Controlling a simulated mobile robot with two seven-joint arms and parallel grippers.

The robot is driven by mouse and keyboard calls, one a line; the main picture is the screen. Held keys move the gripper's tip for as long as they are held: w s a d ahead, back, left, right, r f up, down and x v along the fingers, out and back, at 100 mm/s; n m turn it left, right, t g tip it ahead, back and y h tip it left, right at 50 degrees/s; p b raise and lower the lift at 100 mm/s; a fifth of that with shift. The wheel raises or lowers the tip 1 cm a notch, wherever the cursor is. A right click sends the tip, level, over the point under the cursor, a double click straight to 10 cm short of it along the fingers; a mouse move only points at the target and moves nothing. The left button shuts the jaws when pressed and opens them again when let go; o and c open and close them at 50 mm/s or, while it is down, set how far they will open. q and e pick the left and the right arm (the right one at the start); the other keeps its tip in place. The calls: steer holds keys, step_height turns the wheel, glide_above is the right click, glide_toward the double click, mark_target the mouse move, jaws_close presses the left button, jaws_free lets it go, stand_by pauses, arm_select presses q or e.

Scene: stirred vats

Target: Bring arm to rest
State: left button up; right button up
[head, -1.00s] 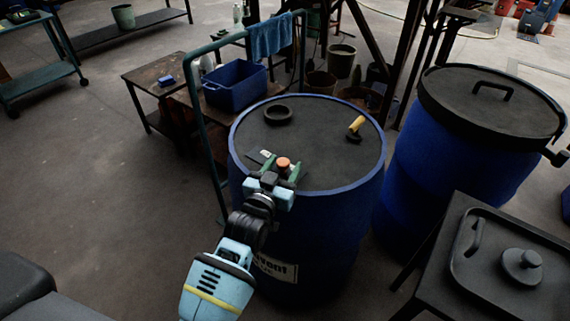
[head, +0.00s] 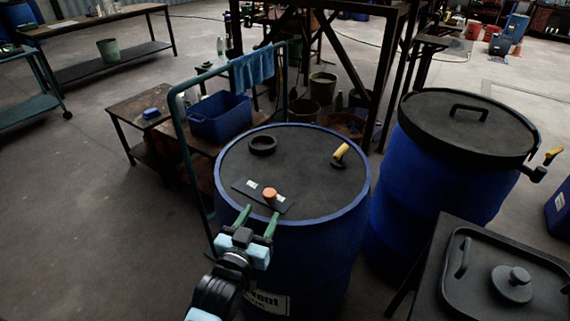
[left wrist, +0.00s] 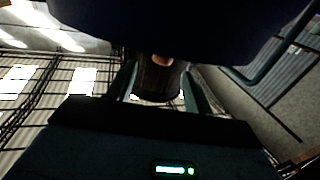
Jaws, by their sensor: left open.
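My left gripper (head: 259,222) is open, with its two green fingers at the near rim of the blue drum (head: 300,235). Nothing shows between the fingers in the head view. An orange-capped item (head: 269,194) stands on a dark flat plate (head: 248,190) on the drum's top, just beyond the fingertips. In the left wrist view the green fingers (left wrist: 160,88) are apart, and a dark cylindrical shape with a pinkish end lies beyond or between them; I cannot tell whether they touch it. My right gripper is not in view.
A black ring (head: 262,145) and a yellow-handled tool (head: 340,152) are on the drum top. A second blue drum with a black lid (head: 470,122) stands to the right, near a table with a lidded tray (head: 512,284). A teal rail (head: 184,140) stands left. Floor at left is clear.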

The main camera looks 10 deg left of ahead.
arm_select(q)
steer(key=s+a+f+g+p, duration=0.1)
steer(key=s+f+g+p, duration=0.2)
steer(key=s, duration=0.9)
steer(key=s+a+f+g+p, duration=0.1)
steer(key=s+f+g+p, duration=0.2)
steer(key=s, duration=1)
steer(key=s+a+f+m+g+p, duration=0.1)
steer(key=s+f+g+p, duration=0.2)
steer(key=s, duration=0.9)
step_height(320, 180, down, 4)
steer(key=shift+s+a+r+p, duration=0.1)
steer(key=shift+s+a+p, duration=0.1)
steer(key=shift+s+p, duration=0.25)
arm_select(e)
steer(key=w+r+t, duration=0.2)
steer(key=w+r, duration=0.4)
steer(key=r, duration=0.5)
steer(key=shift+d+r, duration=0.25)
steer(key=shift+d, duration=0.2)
arm_select(q)
steer(key=shift+w, duration=0.1)
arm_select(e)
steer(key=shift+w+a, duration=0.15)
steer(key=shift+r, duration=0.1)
